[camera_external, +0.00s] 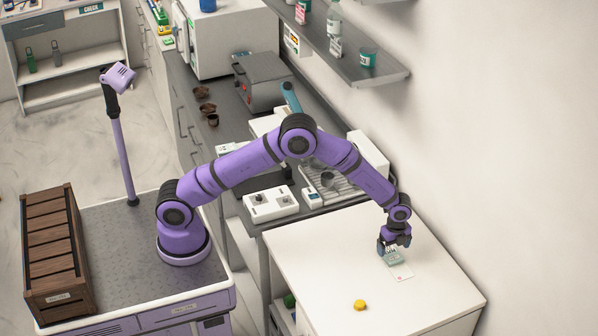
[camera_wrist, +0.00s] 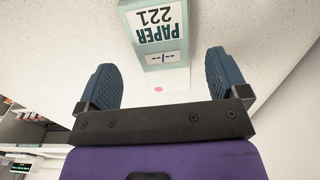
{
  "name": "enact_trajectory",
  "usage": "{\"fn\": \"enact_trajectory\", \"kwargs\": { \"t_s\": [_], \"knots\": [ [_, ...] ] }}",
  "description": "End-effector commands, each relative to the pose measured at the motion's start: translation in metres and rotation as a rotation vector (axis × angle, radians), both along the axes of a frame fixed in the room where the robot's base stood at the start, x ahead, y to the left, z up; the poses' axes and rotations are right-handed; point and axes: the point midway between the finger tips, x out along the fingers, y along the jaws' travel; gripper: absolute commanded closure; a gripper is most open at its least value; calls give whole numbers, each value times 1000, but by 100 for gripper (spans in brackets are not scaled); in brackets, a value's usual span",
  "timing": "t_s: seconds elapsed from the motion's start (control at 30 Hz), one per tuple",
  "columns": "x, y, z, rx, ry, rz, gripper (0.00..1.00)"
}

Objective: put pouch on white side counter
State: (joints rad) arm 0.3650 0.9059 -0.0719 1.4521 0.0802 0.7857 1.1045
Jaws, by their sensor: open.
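The pouch (camera_external: 393,259), teal with a white label, rests on the white side counter (camera_external: 330,262) near its right side. In the wrist view the pouch (camera_wrist: 155,42) shows the word PAPER and 221, with a pale lower part bearing a pink dot. My gripper (camera_external: 394,243) is right above the pouch, pointing down. In the wrist view my gripper (camera_wrist: 160,72) is open, with one blue finger on each side of the pouch's lower part. I see gaps between the fingers and the pouch. The fingers partly hide the pouch in the external view.
A yellow knob-like object (camera_external: 360,305) sits on the counter's front part. A white device (camera_external: 270,204) and a grey rack (camera_external: 335,186) stand on the dark bench behind. A shelf (camera_external: 360,70) juts from the wall above. The counter's left half is clear.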

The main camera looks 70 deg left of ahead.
Motion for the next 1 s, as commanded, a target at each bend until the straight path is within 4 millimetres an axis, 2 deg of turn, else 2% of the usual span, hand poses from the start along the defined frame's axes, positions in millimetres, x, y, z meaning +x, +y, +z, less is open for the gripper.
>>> {"fn": "enact_trajectory", "kwargs": {
  "t_s": [0.1, 0.3, 0.57, 0.67, 0.77, 0.87, 1.0],
  "knots": [
    [0, -1, 27, -2, -2, 0, 8],
    [0, 0, 62, -2, -2, 1, 8],
    [-1, 1, 85, -1, -2, 4, 8],
    [-3, 8, 102, -3, -12, 31, 8],
    [-12, 25, 133, -7, -33, 93, 8],
    [-26, 48, 172, -13, -61, 182, 8],
    [-53, 82, 224, -26, -100, 314, 8]
  ]
}}
